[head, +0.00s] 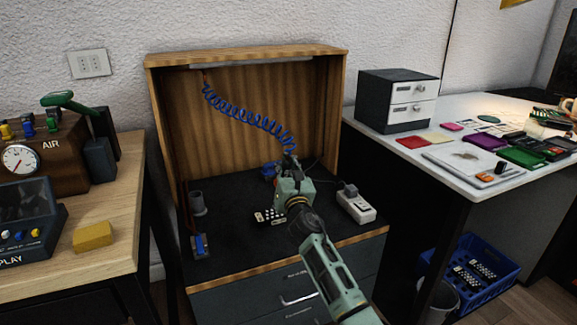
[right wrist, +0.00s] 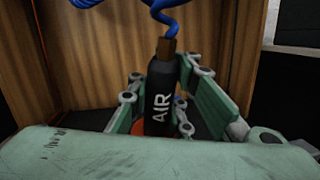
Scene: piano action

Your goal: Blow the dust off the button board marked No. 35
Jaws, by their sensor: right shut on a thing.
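My right gripper (head: 290,172) reaches into the wooden booth and is shut on a black air tool (right wrist: 160,90) marked AIR. A blue coiled hose (head: 245,112) runs from the booth's upper left down to the tool. In the right wrist view the tool stands upright between the green fingers. My left gripper is not in view.
A white socket strip (head: 356,204) lies right of the gripper; a grey cup (head: 198,204) stands left. More button boards lie in a blue crate (head: 494,284) on the floor. Tables flank the booth (head: 157,120); its side walls and top enclose the space.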

